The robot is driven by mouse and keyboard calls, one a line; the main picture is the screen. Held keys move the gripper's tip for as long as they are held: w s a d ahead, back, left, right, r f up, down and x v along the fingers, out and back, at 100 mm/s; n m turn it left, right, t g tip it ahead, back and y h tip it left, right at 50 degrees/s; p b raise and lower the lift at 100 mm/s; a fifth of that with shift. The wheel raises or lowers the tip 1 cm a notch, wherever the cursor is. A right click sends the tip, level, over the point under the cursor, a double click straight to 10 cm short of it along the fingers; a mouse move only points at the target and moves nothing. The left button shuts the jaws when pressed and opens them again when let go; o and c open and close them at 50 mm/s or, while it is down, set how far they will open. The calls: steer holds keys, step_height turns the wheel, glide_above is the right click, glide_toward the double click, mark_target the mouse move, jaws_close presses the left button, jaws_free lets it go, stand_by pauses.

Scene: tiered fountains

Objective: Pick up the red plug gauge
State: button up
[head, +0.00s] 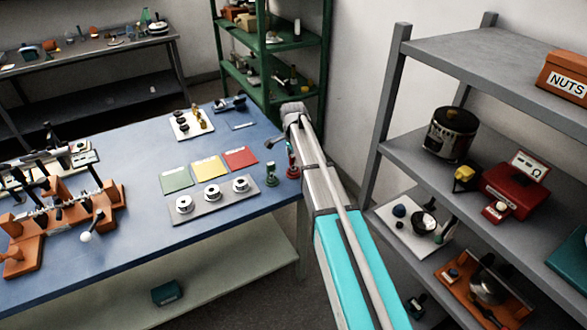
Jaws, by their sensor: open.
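The red plug gauge (293,171) stands upright near the right edge of the blue workbench (130,255). A green plug gauge (271,179) stands just left of it. My arm reaches in from the lower right, and my gripper (279,144) is at its far end, above and close to the two gauges. One dark fingertip shows on the left, above the green gauge. My gripper is open. The upper part of the red gauge is close to the gripper and partly hidden, and I cannot tell whether they touch.
A grey plate with several silver rings (212,197) lies left of the gauges. Green, yellow and red cards (240,157) lie behind it. A white tray (190,125) holds small parts. An orange fixture (60,215) fills the left. Grey shelving (390,100) stands close on the right.

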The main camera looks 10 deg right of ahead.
jaws_close()
stand_by(0.4)
steer(key=shift+r, duration=0.1)
steer(key=shift+r+p, duration=0.95)
steer(key=shift+p, duration=0.15)
steer(key=s+a+r+p, duration=0.1)
steer(key=s+r+p, duration=0.9)
steer(key=s, duration=0.4)
steer(key=shift+r+p, duration=0.4)
steer(key=shift+r, duration=0.05)
steer(key=shift+w+a, duration=0.1)
steer(key=shift+a, duration=0.05)
